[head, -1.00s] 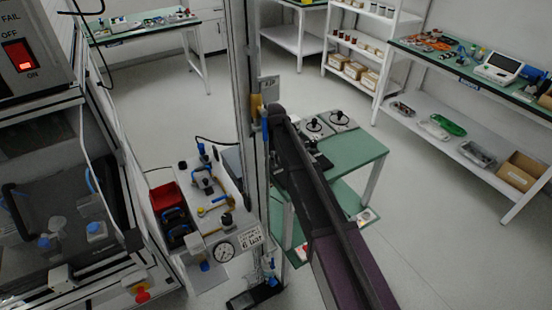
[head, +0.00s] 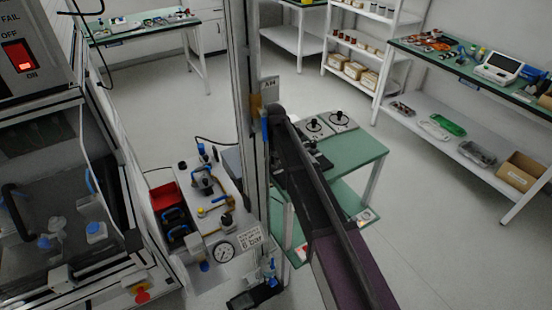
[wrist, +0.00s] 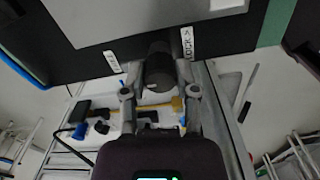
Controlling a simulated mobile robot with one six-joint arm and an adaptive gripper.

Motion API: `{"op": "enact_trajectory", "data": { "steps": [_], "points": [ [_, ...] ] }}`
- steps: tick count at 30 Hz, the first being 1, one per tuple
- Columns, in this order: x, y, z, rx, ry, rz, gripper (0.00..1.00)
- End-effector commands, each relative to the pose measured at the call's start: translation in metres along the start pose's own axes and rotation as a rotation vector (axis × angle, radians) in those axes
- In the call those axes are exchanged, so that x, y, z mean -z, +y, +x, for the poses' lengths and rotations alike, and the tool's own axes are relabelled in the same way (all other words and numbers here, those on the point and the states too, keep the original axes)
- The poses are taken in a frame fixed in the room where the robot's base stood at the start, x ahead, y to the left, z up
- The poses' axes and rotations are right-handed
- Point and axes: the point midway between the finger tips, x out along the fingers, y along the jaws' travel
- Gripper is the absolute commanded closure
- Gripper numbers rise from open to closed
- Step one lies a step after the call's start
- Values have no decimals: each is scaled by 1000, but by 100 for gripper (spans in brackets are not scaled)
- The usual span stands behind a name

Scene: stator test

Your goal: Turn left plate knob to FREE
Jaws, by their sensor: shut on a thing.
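A dark round knob (wrist: 158,68) sticks out from the edge of a dark panel in the wrist view. A white label (wrist: 187,44) reading LOCK with an arrow is to its right. A smaller white label (wrist: 112,62) is to its left, too small to read surely. My gripper (wrist: 158,84) has one finger on each side of the knob and is shut on it. The knob's pointer or mark cannot be made out. In the head view my arm and the column hide the gripper and this knob.
A metal column (head: 246,90) stands close beside my arm. A green-topped table (head: 350,155) with two knobbed grey boxes is at the right. A bench plate with a pressure gauge (head: 224,252) is at the left. Open floor lies at the right.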

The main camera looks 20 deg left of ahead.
Motion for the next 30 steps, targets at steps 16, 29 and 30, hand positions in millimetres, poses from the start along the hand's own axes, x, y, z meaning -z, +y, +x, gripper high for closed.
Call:
{"op": "enact_trajectory", "data": {
  "steps": [16,29,30],
  "points": [
    [2,-1,0,2,5,-4,27],
    [1,-1,0,1,2,-2,27],
    [0,-1,0,1,1,-2,27]
  ]
}}
